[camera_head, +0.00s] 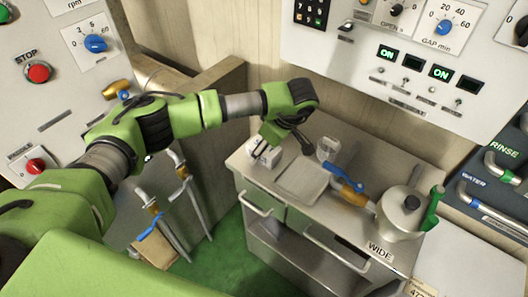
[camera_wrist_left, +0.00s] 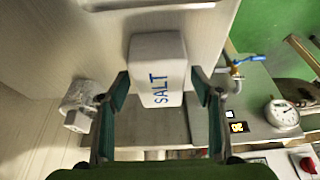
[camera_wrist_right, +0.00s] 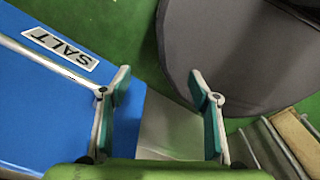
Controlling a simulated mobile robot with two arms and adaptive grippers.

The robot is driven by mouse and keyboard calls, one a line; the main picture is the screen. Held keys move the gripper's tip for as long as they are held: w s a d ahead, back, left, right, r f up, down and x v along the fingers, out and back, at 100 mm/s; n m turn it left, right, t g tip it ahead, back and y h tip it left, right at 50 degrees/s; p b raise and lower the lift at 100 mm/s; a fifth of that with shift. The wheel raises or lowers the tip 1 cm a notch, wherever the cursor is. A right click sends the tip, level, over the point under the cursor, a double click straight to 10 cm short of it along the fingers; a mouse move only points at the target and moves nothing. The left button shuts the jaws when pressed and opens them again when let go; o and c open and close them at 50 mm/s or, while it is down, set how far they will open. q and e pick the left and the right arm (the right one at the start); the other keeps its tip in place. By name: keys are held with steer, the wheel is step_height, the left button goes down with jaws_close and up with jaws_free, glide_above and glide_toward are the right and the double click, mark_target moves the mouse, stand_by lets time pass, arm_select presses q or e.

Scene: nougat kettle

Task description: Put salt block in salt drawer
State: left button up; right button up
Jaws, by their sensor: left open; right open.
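The salt block (camera_wrist_left: 160,70) is white with blue SALT lettering and lies between the fingers of my open left gripper (camera_wrist_left: 159,82), with small gaps beside it. In the head view the block (camera_head: 264,157) shows as a white piece at the left end of the metal cart top, partly hidden under my left gripper (camera_head: 272,148). My right gripper (camera_wrist_right: 162,88) is open and empty in the right wrist view. A blue front with a SALT label (camera_wrist_right: 61,48) and a metal bar handle (camera_wrist_right: 45,62) lies to its left. The right gripper is not in the head view.
The cart (camera_head: 335,245) also holds a flat tray (camera_head: 302,180), a clear container (camera_head: 327,149) and a lidded kettle (camera_head: 408,212). Pipes with a blue valve handle (camera_head: 148,234) stand left. A dark round surface (camera_wrist_right: 235,55) lies beyond my right gripper.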

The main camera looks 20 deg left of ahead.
arm_select(q)
steer(key=c, duration=1.6)
jaws_close()
steer(key=shift+r, duration=0.1)
